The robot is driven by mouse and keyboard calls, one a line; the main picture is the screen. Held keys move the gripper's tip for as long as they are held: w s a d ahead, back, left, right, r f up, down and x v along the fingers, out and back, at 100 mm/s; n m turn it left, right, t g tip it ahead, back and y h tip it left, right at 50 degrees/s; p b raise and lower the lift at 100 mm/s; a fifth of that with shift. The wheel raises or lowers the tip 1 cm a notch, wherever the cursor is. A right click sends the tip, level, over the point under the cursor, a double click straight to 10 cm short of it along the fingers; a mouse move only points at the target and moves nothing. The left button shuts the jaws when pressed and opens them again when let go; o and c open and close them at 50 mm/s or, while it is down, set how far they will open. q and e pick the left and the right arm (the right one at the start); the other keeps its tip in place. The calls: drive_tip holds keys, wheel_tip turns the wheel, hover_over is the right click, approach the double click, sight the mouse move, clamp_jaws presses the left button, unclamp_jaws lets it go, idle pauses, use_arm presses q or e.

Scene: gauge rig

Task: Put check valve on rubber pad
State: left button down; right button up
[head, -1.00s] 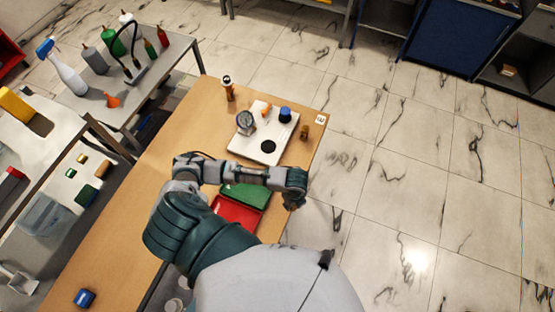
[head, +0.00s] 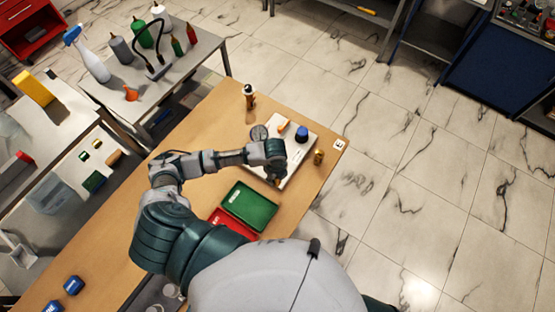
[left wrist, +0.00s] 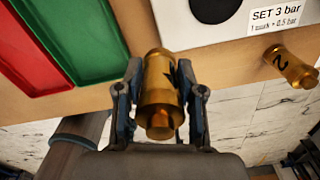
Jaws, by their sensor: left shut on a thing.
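My left gripper (left wrist: 160,105) is shut on a brass check valve (left wrist: 157,85) with a dark mark on its side, shown in the left wrist view. In the head view this gripper (head: 275,176) is over the near end of the white board (head: 297,168), and the valve cannot be made out there. The black round rubber pad (left wrist: 215,6) lies on the board, ahead and slightly right of the valve in the left wrist view, apart from it. In the head view the arm hides the pad. My right gripper is not in view.
A brass fitting marked 2 (left wrist: 290,67) stands right of the board. The board also bears a gauge (head: 259,133), an orange piece (head: 284,125) and a blue piece (head: 302,134). Green (head: 250,205) and red (head: 222,217) trays are near. A dark-topped bottle (head: 249,95) stands behind.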

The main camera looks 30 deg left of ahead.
use_arm(q)
drive_tip(key=w+a, duration=0.1)
drive_tip(key=w, duration=0.1)
drive_tip(key=w+a, duration=0.1)
drive_tip(key=w, duration=0.2)
drive_tip(key=w+a+f, duration=0.1)
drive_tip(key=w, duration=0.2)
drive_tip(key=shift+w+a, duration=0.15)
drive_tip(key=shift+a, duration=0.1)
drive_tip(key=shift+w+f, duration=0.1)
drive_tip(key=shift+w, duration=0.15)
drive_tip(key=shift+f, duration=0.15)
drive_tip(key=f, duration=0.3)
drive_tip(key=shift+d+p, duration=0.25)
drive_tip(key=shift+p, duration=0.05)
drive_tip(key=shift+a+f, duration=0.1)
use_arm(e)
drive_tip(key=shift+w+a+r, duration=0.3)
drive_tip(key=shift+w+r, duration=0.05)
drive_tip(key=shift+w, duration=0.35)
use_arm(q)
drive_tip(key=c, duration=0.7)
unclamp_jaws()
drive_tip(key=shift+a, duration=0.15)
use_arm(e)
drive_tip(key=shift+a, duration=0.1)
